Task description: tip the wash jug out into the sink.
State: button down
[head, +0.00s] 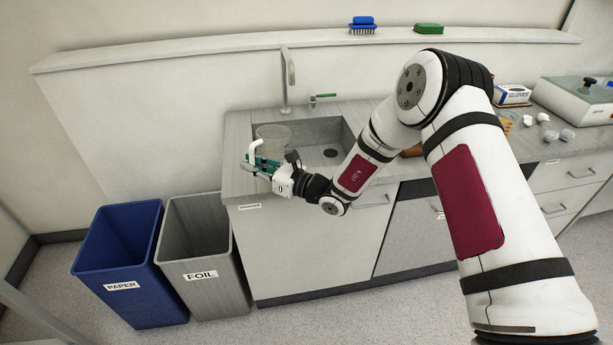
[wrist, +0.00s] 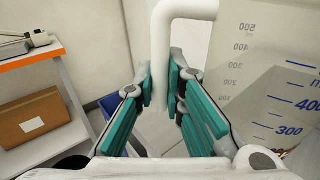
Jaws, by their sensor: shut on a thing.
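The wash jug (head: 273,133) is a translucent measuring jug with a white handle. It is at the left end of the sink (head: 325,132) in the head view and looks about upright; whether it touches the sink is unclear. In the wrist view the jug (wrist: 250,75) fills the right side, with blue and grey volume marks. A greyer area low in it may be liquid; I cannot tell for sure. My gripper (head: 262,163) is shut on the white handle; its teal pads flank the handle in the wrist view (wrist: 161,88). My gripper hides the jug's lower part in the head view.
Blue paper bin (head: 120,262) and grey foil bin (head: 203,270) stand left of the counter. A brush (head: 363,24) and green sponge (head: 429,28) sit on the ledge. The glove box (head: 513,95) is right.

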jog(key=shift+s+a+f+n, duration=0.15)
jog(key=shift+f+n, duration=0.65)
jog(key=shift+f, duration=0.25)
